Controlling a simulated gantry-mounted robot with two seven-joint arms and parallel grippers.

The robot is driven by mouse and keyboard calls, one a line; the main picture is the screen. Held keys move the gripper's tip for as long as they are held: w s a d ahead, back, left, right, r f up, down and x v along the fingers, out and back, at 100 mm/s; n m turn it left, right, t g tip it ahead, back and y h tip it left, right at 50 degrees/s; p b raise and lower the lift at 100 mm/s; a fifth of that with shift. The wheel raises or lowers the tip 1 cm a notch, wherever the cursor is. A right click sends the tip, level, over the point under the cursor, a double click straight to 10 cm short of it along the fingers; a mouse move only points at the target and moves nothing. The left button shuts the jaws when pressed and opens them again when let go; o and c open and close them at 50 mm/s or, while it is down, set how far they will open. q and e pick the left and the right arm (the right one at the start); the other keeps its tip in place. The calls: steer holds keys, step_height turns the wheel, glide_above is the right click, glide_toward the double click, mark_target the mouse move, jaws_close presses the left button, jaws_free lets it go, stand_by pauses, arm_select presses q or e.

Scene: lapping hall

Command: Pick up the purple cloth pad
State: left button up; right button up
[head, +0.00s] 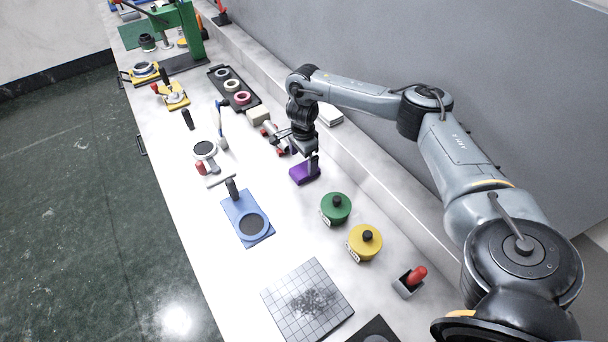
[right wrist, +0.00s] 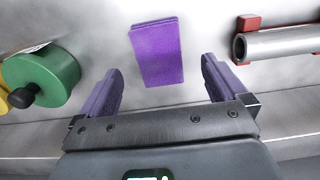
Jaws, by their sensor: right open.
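The purple cloth pad (head: 301,175) lies flat on the pale bench in the middle of the head view. In the right wrist view the pad (right wrist: 157,52) is a purple rectangle, with its near end close to the gap between the fingers. My right gripper (head: 313,161) points down at the pad and covers part of it in the head view. In the right wrist view my right gripper (right wrist: 158,70) is open and empty, one finger on each side of the pad's line. Whether the fingertips touch the bench is unclear. My left gripper is not in view.
A green round pot (head: 336,208) and a yellow one (head: 365,242) stand nearby. A metal tube on red supports (right wrist: 280,43) lies to the other side. A blue plate with a ring (head: 248,222) and a gridded tile (head: 307,300) lie toward the front. A raised ledge runs along the wall.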

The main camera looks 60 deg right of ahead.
mark_target(304, 168)
steer(key=shift+s+d+f+b, duration=0.1)
steer(key=shift+f+b, duration=0.8)
steer(key=shift+f, duration=0.45)
steer(key=shift+s+d+f+b, duration=0.1)
steer(key=shift+f+b, duration=0.8)
steer(key=shift+f, duration=0.45)
steer(key=shift+c, duration=0.2)
steer(key=c, duration=1.1)
step_height(304, 168, up, 10)
steer(key=p, duration=0.6)
steer(key=shift+p, duration=0.4)
steer(key=o, duration=0.3)
steer(key=shift+c, duration=1)
